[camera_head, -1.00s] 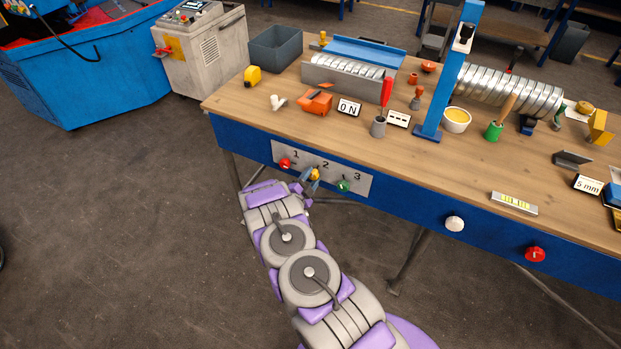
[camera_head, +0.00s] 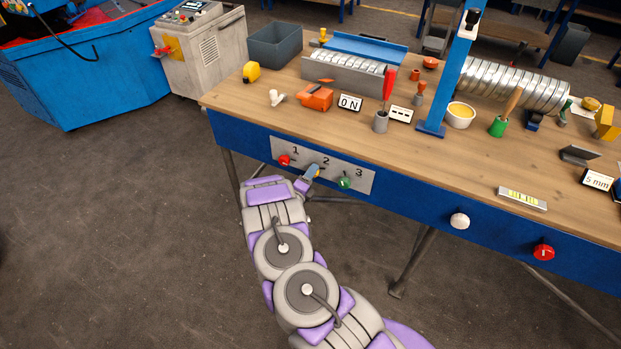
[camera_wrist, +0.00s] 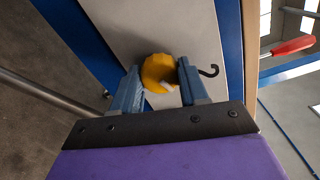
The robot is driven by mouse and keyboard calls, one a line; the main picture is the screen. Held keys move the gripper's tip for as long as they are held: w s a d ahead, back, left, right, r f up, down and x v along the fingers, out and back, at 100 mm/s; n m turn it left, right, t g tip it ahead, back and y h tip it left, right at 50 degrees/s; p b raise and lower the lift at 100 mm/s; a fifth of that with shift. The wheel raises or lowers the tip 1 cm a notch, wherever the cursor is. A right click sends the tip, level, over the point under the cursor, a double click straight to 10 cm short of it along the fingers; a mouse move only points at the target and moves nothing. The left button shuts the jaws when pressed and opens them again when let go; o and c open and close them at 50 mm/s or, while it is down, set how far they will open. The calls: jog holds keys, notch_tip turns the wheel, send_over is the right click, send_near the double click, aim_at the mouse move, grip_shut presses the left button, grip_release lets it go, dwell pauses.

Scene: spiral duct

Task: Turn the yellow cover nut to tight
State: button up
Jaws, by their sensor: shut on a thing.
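The yellow cover nut (camera_wrist: 158,73) sits on the grey panel (camera_wrist: 185,30) on the front of the bench. In the wrist view it is between the two blue-grey fingers of my gripper (camera_wrist: 157,88), which is shut on it. A small white mark shows on the nut's lower right edge. In the head view my gripper (camera_head: 309,173) is at position 2 of the numbered panel and hides the nut there.
A red knob (camera_head: 284,160) is at position 1 and a green knob (camera_head: 345,182) at position 3, close on either side. A white knob (camera_head: 459,221) and a red knob (camera_head: 543,252) are farther right. The wooden bench top (camera_head: 420,165) holds tools and duct parts.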

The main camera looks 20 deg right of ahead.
jog(key=shift+s+f+m, duration=0.15)
jog(key=shift+f+m, duration=0.05)
jog(key=shift+m, duration=0.9)
jog(key=shift+f, duration=0.1)
jog(key=o, duration=0.8)
jog(key=shift+d, duration=0.1)
jog(key=shift+o, duration=1.3)
jog(key=p+v, duration=0.1)
jog(key=v, duration=1.6)
jog(key=shift+a, duration=0.25)
